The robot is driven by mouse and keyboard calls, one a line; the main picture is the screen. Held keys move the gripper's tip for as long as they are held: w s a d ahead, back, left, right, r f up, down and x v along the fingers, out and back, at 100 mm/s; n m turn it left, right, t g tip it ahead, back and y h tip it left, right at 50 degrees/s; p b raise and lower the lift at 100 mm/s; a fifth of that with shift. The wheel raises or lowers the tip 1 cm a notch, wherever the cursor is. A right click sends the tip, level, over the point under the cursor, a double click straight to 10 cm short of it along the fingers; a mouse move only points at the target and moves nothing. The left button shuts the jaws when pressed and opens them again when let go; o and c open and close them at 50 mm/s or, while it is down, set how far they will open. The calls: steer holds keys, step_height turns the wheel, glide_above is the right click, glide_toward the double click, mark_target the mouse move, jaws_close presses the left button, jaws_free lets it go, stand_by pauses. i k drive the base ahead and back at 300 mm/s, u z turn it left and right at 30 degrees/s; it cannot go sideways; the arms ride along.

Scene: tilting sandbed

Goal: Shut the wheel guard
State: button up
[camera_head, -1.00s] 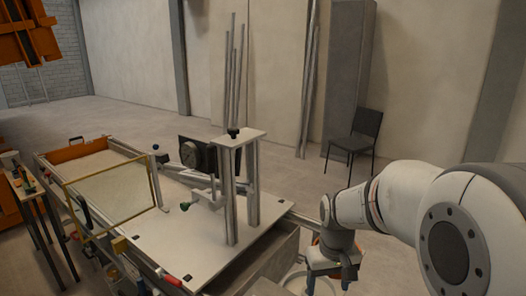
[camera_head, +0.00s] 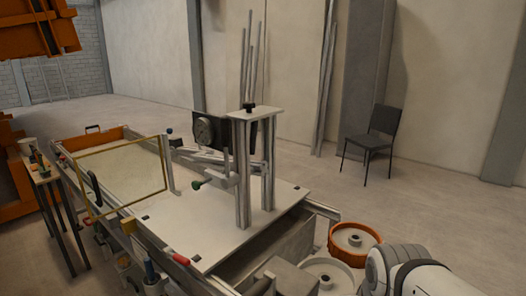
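A clear panel in a thin yellow frame (camera_head: 166,172) stands upright at the near side of the sandbed (camera_head: 72,143), with a black handle (camera_head: 95,189) at its left edge. It may be the wheel guard; I cannot tell for sure. A dark plate with a round grey disc (camera_head: 204,131) stands behind the white post frame (camera_head: 241,165). My gripper is outside the picture.
A white deck (camera_head: 195,235) carries the post frame and a clamp with a green knob (camera_head: 198,184). A narrow side table (camera_head: 45,174) with small items stands at the left. A black chair (camera_head: 372,140) stands at the back right. The floor between is clear.

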mark_target(100, 202)
steer(key=u, duration=1.3)
steer(key=k, duration=0.6)
steer(key=u, duration=0.45)
steer(key=i, duration=1.25)
steer(key=z, duration=0.3)
